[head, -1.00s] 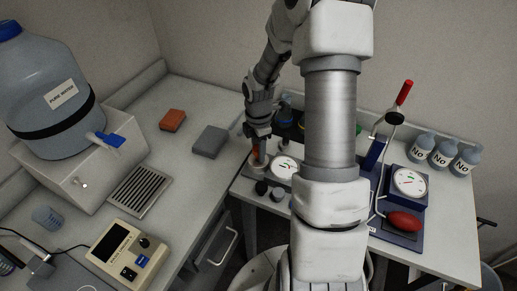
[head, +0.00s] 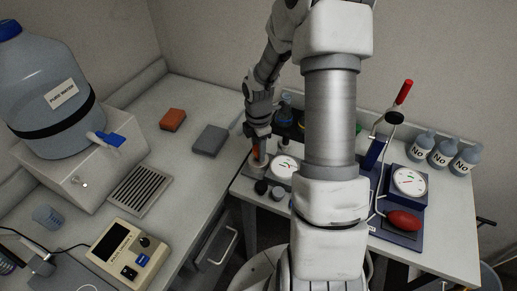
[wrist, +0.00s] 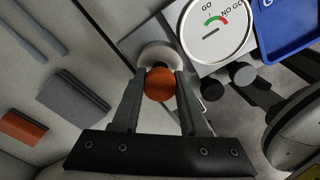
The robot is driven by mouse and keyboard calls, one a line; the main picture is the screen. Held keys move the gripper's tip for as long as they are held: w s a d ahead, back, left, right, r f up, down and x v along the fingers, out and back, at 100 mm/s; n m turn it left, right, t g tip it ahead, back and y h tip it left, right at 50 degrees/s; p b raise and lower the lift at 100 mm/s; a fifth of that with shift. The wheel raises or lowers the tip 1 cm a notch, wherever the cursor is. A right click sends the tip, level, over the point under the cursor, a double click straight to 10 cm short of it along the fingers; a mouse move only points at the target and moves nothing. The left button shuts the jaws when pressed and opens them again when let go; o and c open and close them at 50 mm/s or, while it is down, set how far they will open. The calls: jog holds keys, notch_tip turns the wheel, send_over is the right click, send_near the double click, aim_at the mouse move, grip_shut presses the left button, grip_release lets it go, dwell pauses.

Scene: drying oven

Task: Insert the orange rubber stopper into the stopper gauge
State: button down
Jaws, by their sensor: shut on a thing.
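My gripper (wrist: 161,77) is shut on the orange rubber stopper (wrist: 160,84), which shows round from above between the two fingertips in the wrist view. In the head view my gripper (head: 257,143) points down at the left end of the right-hand table, with the stopper (head: 259,155) below it. The stopper gauge has a round white dial (wrist: 215,28) marked GO and NO GO and a pale round socket (wrist: 153,53). The stopper is over or in this socket; its lower end is hidden, so I cannot tell how deep it sits.
Dark and grey stoppers (wrist: 243,73) stand beside the gauge. A blue tray (wrist: 288,25) lies near the dial. An orange block (head: 173,120) and a grey block (head: 210,140) lie on the left bench. A second dial device (head: 409,182) and bottles stand at the right.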

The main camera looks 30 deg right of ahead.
jog(key=shift+f+b, duration=0.45)
jog(key=shift+f, duration=0.25)
grip_release()
dwell(0.3)
jog(key=shift+r+p, duration=3.55)
jog(key=shift+r, duration=0.5)
